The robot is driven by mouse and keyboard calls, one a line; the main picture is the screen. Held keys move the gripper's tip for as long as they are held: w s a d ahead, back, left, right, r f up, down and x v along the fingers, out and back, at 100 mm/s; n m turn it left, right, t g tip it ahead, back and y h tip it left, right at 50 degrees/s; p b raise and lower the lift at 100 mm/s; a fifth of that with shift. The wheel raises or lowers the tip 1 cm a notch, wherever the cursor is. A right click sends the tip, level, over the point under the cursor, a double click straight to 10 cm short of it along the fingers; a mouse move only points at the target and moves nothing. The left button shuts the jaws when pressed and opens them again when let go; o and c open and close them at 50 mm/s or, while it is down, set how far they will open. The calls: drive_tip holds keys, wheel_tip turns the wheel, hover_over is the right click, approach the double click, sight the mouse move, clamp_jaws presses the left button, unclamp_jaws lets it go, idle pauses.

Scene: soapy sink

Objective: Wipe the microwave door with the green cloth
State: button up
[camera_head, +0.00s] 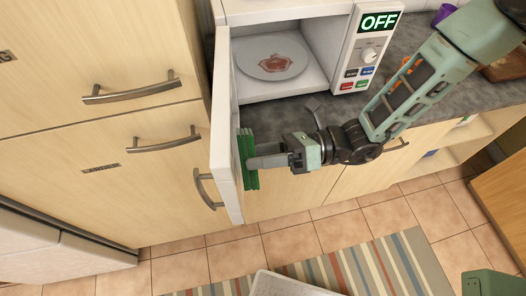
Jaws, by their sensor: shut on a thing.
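The white microwave (355,45) stands on the counter, its panel reading OFF. Its door (222,130) is swung open at the left, its inner face towards my gripper. A green cloth (249,180) is a ridged upright bundle at the door's inner face. It appears to touch the door, but I cannot be sure. My gripper (262,161) is shut on the green cloth, with the arm reaching in from the upper right. A plate (276,58) with a reddish-brown stain or food sits inside the microwave.
The grey counter (400,107) runs right from the microwave, with an orange item (408,65) and a purple cup (444,13) behind my arm. Wooden cabinets (95,60) with handles stand left of the door. A striped rug (380,262) lies on the tiled floor.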

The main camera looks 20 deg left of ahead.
drive_tip(key=shift+s+a, duration=0.1)
drive_tip(key=shift+a, duration=0.15)
drive_tip(key=shift+w+a, duration=0.45)
drive_tip(key=shift+w, duration=0.45)
drive_tip(key=shift+w+a, duration=0.4)
drive_tip(key=shift+w, duration=0.45)
drive_tip(key=shift+w+a+b, duration=0.55)
drive_tip(key=shift+w+a, duration=0.1)
drive_tip(key=shift+w, duration=0.8)
drive_tip(key=shift+w+a+b, duration=0.6)
drive_tip(key=shift+w+a, duration=0.1)
drive_tip(key=shift+w, duration=0.7)
drive_tip(key=shift+w+a+b, duration=0.55)
drive_tip(key=shift+w+a, duration=0.1)
drive_tip(key=shift+w, duration=0.8)
drive_tip(key=shift+w+a+r, duration=0.15)
drive_tip(key=shift+w, duration=0.4)
drive_tip(key=shift+s, duration=0.1)
drive_tip(key=shift+s+d+p, duration=0.45)
drive_tip(key=shift+s+d, duration=0.05)
drive_tip(key=shift+s, duration=0.25)
drive_tip(key=shift+s+d+p, duration=0.45)
drive_tip(key=shift+s+d, duration=0.05)
drive_tip(key=shift+s, duration=0.25)
